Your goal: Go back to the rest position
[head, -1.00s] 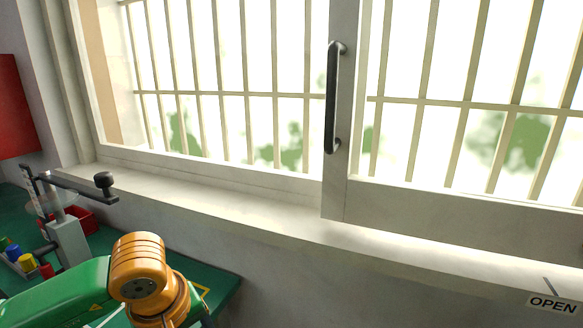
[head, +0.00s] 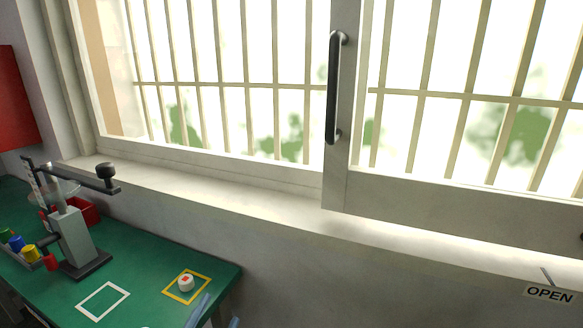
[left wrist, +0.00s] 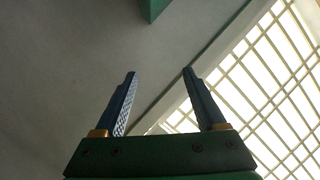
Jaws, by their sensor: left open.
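My left gripper (head: 214,314) shows only as blue-grey fingertips at the bottom edge of the head view, by the front right corner of the green table (head: 140,268). In the left wrist view the same gripper (left wrist: 160,74) has its two fingers wide apart with nothing between them. Behind them are a plain grey surface and the barred window. A small round white piece with a red mark (head: 186,282) sits inside the yellow square outline on the table, apart from the gripper. My right gripper is not in view.
The grey pad printer (head: 75,238) with a black lever stands on the table at the left. Coloured pots (head: 28,252) and a red bin (head: 86,212) are beside it. The white square outline (head: 103,300) is empty. The window sill (head: 200,198) runs behind the table.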

